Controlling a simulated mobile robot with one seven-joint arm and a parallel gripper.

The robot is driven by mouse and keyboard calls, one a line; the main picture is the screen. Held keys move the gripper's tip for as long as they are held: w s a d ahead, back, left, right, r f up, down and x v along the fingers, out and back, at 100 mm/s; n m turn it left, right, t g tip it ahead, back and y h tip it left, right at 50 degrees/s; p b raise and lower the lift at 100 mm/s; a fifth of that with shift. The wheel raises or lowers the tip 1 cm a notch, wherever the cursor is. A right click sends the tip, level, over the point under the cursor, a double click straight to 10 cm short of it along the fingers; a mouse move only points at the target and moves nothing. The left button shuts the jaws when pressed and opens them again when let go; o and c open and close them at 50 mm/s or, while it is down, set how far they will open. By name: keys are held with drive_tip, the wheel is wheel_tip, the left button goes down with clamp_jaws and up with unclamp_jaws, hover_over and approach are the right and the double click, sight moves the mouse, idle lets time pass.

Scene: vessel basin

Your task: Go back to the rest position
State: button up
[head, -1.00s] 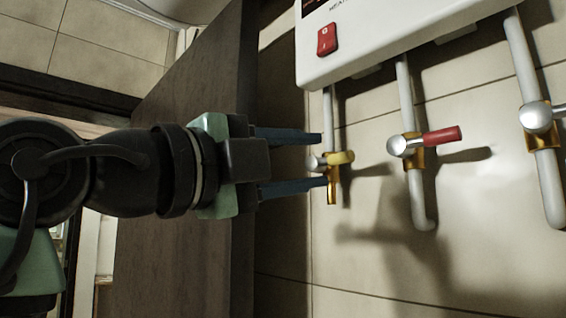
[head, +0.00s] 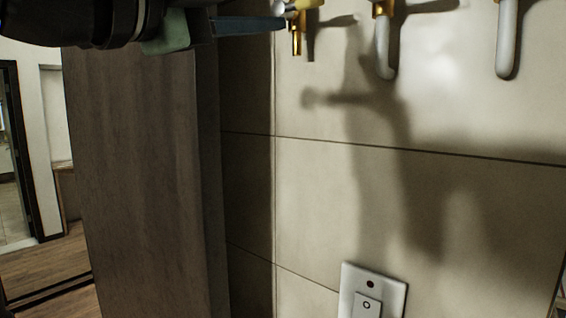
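My gripper (head: 250,25) is at the top edge of the head view, mostly cut off. Only its lower blue finger shows, level and pointing right. It sits apart from the centre line of the wrist, as it did when both fingers were in view and spread. The upper finger is out of frame. The fingertip is close beside the brass tap (head: 297,40) with the yellow handle (head: 305,4); I cannot tell whether they touch. Nothing is seen held.
A tall dark wooden panel (head: 140,190) stands at the left, close below my arm. White pipes (head: 385,55) hang from the tiled wall (head: 430,200) at the top right. A white switch plate (head: 372,290) is low on the wall. A doorway and open floor (head: 50,265) lie far left.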

wheel_tip(320, 180, down, 6)
drive_tip(key=d+n+t+y, duration=0.3)
drive_tip(key=n+t+y, duration=0.3)
drive_tip(key=n, duration=0.8)
drive_tip(key=s+f+n+t+y, duration=0.2)
drive_tip(key=s+n+t+y, duration=0.3)
drive_tip(key=s+n, duration=0.5)
drive_tip(key=shift+s+f+n+y, duration=0.25)
drive_tip(key=shift+f+n+y, duration=0.15)
drive_tip(key=shift+n+y, duration=0.25)
